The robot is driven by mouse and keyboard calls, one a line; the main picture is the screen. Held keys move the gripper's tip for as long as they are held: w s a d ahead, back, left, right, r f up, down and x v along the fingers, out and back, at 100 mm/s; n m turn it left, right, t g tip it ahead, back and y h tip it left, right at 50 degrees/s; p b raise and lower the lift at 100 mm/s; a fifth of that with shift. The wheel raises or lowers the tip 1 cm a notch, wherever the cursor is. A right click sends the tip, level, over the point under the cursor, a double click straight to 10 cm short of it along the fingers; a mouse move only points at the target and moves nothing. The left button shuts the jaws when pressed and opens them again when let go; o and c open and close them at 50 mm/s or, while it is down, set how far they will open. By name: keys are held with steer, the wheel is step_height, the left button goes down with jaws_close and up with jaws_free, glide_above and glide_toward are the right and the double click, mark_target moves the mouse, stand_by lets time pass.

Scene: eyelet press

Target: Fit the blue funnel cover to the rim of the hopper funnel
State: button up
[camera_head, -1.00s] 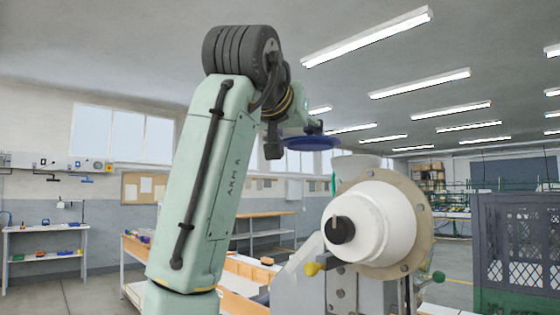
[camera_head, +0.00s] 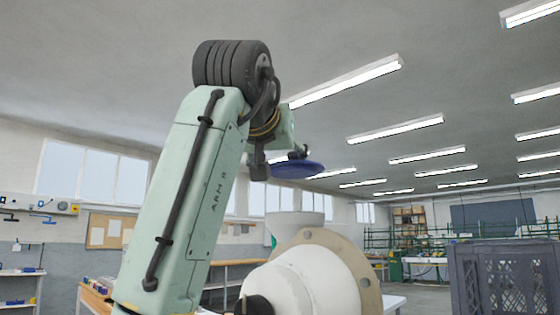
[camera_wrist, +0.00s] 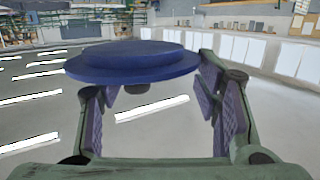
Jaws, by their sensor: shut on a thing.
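The blue funnel cover (camera_head: 297,170) is a flat round disc held roughly level in the air by my gripper (camera_head: 292,156). In the wrist view the cover (camera_wrist: 135,65) shows a raised round step on one face and a small dark knob on the other. My gripper (camera_wrist: 155,82) has a finger on each side of it; the exact contact is hidden. The pale hopper funnel (camera_head: 298,226) stands behind the round flange. The cover appears above its rim in the head view, with a clear gap; depth alignment cannot be told.
The white press body (camera_head: 310,283) with its tan flange (camera_head: 350,262) stands in front of the funnel. A dark grey crate (camera_head: 510,278) is at the right. Benches stand behind. The air around the cover looks free.

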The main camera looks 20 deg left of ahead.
steer(key=shift+f+b, duration=2.4)
steer(key=shift+f, duration=0.55)
steer(key=shift+p, duration=0.4)
steer(key=shift+f, duration=0.4)
stand_by(1.6)
steer(key=shift+f+b, duration=0.4)
steer(key=shift+f, duration=0.2)
steer(key=o, duration=1.2)
